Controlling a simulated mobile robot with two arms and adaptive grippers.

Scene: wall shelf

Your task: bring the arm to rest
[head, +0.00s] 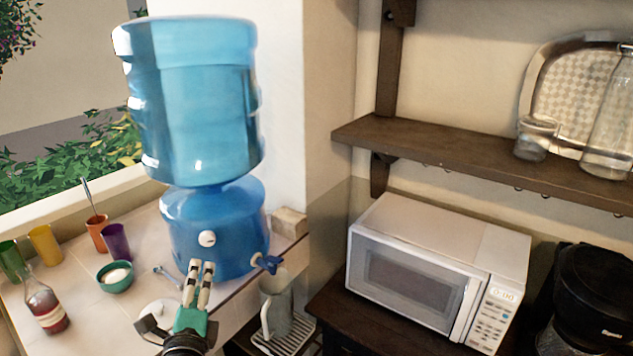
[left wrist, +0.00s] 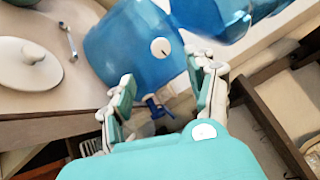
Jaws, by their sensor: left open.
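My left gripper (head: 197,275) is in front of the blue water dispenser, above the front edge of the tiled counter. In the left wrist view, its two fingers (left wrist: 163,95) are apart with nothing held between them. The blue dispenser base (head: 205,235) with a large blue bottle (head: 195,100) stands on the counter behind the gripper. Its blue tap (head: 268,263) is to the right of the gripper, and the tap (left wrist: 157,107) shows beyond and between the fingers in the left wrist view. My right gripper is not in view.
A white pitcher (head: 277,305) stands on a rack below the tap. A white lid (head: 157,312), a green bowl (head: 115,277), coloured cups and a red bottle (head: 46,308) are on the counter. A microwave (head: 430,270) and a black coffee maker (head: 592,290) are at right, under a wooden shelf (head: 480,158).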

